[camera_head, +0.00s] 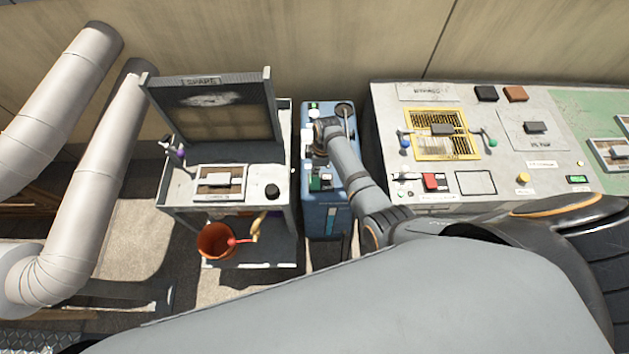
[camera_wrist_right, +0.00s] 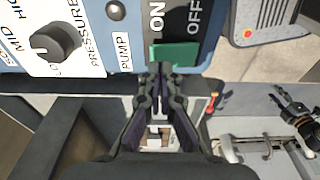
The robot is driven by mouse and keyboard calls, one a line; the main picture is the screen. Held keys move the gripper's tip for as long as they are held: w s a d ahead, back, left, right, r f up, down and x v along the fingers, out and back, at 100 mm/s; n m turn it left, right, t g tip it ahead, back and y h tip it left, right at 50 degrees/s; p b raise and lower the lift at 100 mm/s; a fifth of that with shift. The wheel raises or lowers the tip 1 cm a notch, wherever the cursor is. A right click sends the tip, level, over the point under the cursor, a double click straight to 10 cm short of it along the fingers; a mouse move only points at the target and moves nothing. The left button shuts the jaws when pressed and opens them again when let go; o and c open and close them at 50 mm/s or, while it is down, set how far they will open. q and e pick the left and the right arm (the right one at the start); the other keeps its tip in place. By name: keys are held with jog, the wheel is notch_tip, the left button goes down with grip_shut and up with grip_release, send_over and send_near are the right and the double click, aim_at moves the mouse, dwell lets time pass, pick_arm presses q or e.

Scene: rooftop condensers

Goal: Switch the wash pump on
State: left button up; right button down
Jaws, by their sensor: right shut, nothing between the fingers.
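The blue wash pump unit (camera_head: 325,220) stands between a grey cart and a grey bench. In the right wrist view its panel (camera_wrist_right: 100,85) shows a black pressure knob (camera_wrist_right: 55,42), a PUMP label and a switch marked ON and OFF. The switch has a green part (camera_wrist_right: 173,54), which also shows in the head view (camera_head: 315,183). My right gripper (camera_wrist_right: 160,68) is shut and empty, its tips right at the edge of the green part. I cannot tell whether they touch. In the head view my right arm hides part of the panel.
The grey cart (camera_head: 285,185) at left carries a framed SPARE screen (camera_head: 212,108); an orange bucket (camera_head: 214,241) sits below. The bench (camera_head: 385,130) at right holds a yellow grille (camera_head: 436,119) and a red switch (camera_head: 431,181). Large pipes (camera_head: 95,190) stand far left.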

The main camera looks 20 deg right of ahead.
jog(key=shift+f+b, duration=0.75)
jog(key=shift+f, duration=0.3)
dwell(0.6)
jog(key=shift+r, duration=0.1)
notch_tip(320, 180, up, 7)
jog(key=p, duration=0.8)
